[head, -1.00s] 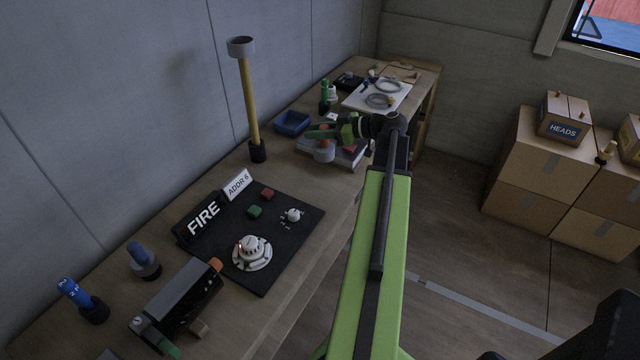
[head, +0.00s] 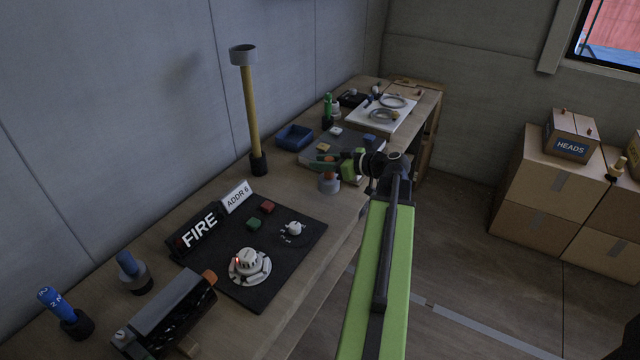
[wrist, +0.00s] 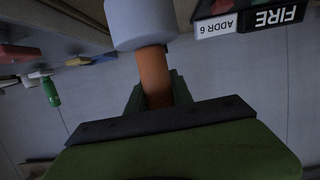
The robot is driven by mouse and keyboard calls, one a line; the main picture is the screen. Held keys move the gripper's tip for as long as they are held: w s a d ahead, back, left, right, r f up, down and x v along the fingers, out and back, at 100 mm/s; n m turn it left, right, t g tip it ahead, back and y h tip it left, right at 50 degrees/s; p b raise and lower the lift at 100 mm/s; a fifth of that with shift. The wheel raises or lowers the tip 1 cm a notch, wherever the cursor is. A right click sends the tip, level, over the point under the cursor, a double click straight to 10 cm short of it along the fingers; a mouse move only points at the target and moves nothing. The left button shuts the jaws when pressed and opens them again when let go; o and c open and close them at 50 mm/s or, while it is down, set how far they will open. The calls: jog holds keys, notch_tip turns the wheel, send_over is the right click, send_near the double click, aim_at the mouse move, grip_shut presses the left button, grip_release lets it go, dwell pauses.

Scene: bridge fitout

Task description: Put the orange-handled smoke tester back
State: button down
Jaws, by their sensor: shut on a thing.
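The smoke tester, with a grey cylindrical head and orange handle (wrist: 155,77), is in my gripper (wrist: 154,95). The dark green fingers are shut around the handle, and the grey head (wrist: 140,22) sticks out beyond them. In the head view my gripper (head: 328,162) is over the bench near the grey slab's front edge. The tester's grey head (head: 328,186) shows below the fingers there. Whether it touches the bench I cannot tell.
The bench holds a black panel (head: 285,257) with a FIRE sign (head: 198,231), a yellow pole with a grey cup (head: 251,110), a blue bin (head: 293,137) and a blue cylinder in a black holder (head: 76,324). Bare wood lies between the pole and panel. Boxes (head: 540,178) stand right.

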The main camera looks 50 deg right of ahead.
aim_at(324, 173)
jog(key=f+b, duration=0.2)
jog(key=w+f+b, duration=0.1)
jog(key=f+b, duration=0.1)
jog(key=f, duration=0.1)
jog(key=shift+a+b, duration=0.2)
jog(key=shift+b, duration=0.1)
jog(key=c, duration=1.1)
grip_release()
jog(key=shift+r+p, duration=0.25)
jog(key=shift+p, duration=0.1)
jog(key=p+v, duration=0.3)
jog(key=v, duration=0.9)
